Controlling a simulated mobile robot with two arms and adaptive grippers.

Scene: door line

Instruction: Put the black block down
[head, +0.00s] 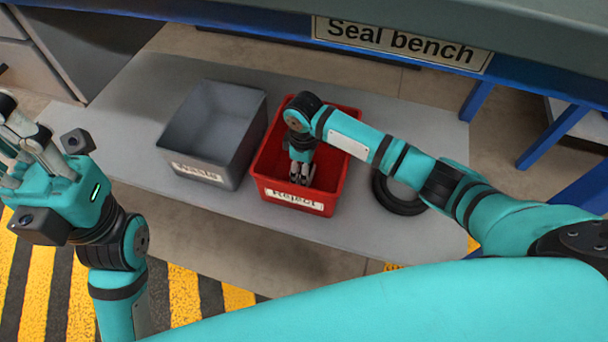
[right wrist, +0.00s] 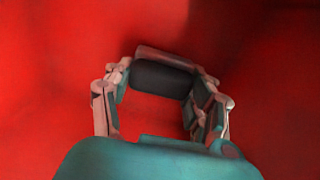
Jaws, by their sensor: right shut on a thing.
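My right gripper (head: 302,173) reaches down inside the red bin labelled Reject (head: 292,196). In the right wrist view, its fingers (right wrist: 162,100) are shut on the black block (right wrist: 160,79), with the red bin's inside all around. I cannot tell whether the block touches the bin's floor. In the head view the block is mostly hidden by the gripper. My left gripper (head: 22,150) is raised at the left edge, away from the bins; its finger gap is unclear.
A grey bin labelled Waste (head: 198,172) stands just left of the red bin on a grey surface (head: 130,110). A black ring (head: 398,197) lies to the right. The bench with the "Seal bench" sign (head: 402,42) is behind. Yellow-black stripes (head: 185,290) mark the floor in front.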

